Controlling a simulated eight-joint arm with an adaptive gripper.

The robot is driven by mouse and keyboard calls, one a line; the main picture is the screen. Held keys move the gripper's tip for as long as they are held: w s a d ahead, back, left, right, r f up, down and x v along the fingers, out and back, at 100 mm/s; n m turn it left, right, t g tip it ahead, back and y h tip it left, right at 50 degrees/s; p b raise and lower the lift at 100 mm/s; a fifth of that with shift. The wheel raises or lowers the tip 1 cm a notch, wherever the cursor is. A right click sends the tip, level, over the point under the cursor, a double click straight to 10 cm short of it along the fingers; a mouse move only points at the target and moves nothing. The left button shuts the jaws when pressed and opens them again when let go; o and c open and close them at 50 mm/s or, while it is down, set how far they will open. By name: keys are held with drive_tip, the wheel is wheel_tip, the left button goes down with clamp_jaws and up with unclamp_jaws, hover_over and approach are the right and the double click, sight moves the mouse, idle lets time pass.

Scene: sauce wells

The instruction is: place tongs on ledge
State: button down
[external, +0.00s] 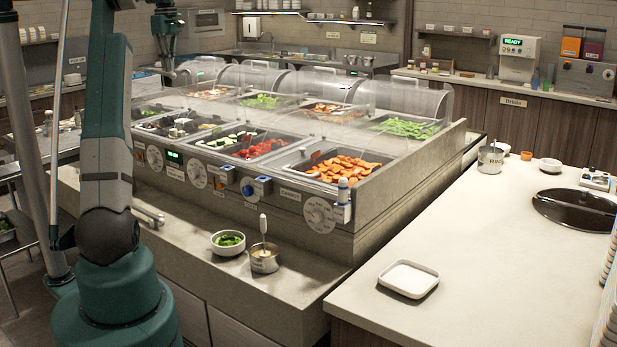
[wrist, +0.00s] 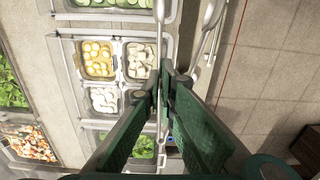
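My gripper (external: 166,66) is at the upper left in the external view, over the far left end of the food counter. In the wrist view its green fingers (wrist: 161,88) come close together at their tips. A thin metal rod runs along the line between the fingertips; I cannot tell whether it is gripped or lies behind them. A bright curved metal piece (wrist: 207,38) shows just right of the fingertips; it may be the tongs or a rail. The pale stone ledge (external: 215,285) runs along the front of the counter.
Food wells with sliced vegetables (wrist: 97,58) lie left of the fingers. A bowl of greens (external: 228,242) and a small metal pot (external: 264,258) stand on the ledge. Clear covers (external: 345,95) top the counter. A white tray (external: 408,278) sits on the right worktop.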

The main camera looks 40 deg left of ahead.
drive_tip(key=s+a+r+n, duration=0.2)
drive_tip(key=s+a+n, duration=0.1)
drive_tip(key=s+a, duration=0.6)
drive_tip(key=m, duration=0.2)
hover_over(163, 203)
wheel_tip(163, 203, down, 42)
drive_tip(key=shift+r, duration=0.2)
drive_tip(key=shift+w, duration=0.1)
drive_tip(key=shift+f+b, duration=0.3)
drive_tip(key=shift+f, duration=2.85)
drive_tip(key=shift+f, duration=1.8)
drive_tip(key=c, duration=3.2)
unclamp_jaws()
drive_tip(key=shift+f+b, duration=0.2)
drive_tip(key=shift+b, duration=0.15)
